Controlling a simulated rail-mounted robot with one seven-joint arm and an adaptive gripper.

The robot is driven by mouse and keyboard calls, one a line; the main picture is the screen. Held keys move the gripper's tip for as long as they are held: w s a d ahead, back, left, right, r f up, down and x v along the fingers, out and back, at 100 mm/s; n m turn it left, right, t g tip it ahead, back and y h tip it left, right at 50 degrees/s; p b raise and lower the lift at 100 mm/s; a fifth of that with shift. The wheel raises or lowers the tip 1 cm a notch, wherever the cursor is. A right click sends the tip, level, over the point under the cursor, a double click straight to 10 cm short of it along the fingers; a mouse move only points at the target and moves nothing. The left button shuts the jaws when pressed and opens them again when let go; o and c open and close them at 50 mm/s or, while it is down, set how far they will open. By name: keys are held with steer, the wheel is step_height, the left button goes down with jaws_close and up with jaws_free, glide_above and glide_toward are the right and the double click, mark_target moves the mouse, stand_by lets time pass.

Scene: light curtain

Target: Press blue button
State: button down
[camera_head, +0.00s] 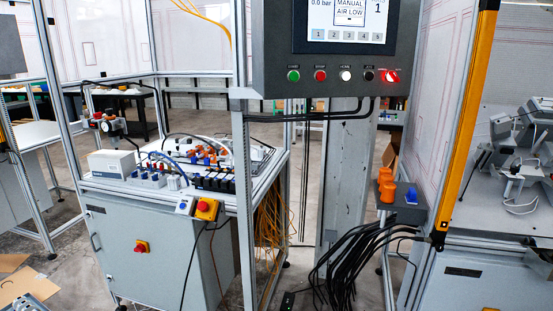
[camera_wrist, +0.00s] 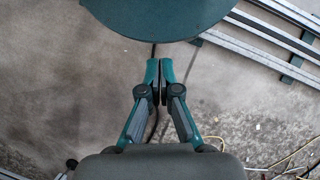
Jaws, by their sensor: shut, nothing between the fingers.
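A small pale box with a blue button (camera_head: 183,206) sits at the front edge of the grey cabinet's worktop in the head view, left of a yellow box with a red emergency stop (camera_head: 206,208). The button is small in the picture and its details are unclear. My gripper (camera_wrist: 160,76) shows in the wrist view, with its teal fingers together and empty above the grey floor. The gripper is out of the head view, and the blue button is out of the wrist view.
A yellow post (camera_head: 468,125) stands right. Black cables (camera_head: 350,262) hang below a shelf with orange parts (camera_head: 387,188). Aluminium rails (camera_wrist: 262,47) lie at the wrist view's upper right.

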steer(key=s+d+f+m+g, duration=0.1)
steer(key=s+d, duration=0.1)
steer(key=s, duration=0.3)
steer(key=shift+s+d+y, duration=0.25)
steer(key=shift+d+y, duration=0.05)
stand_by(1.1)
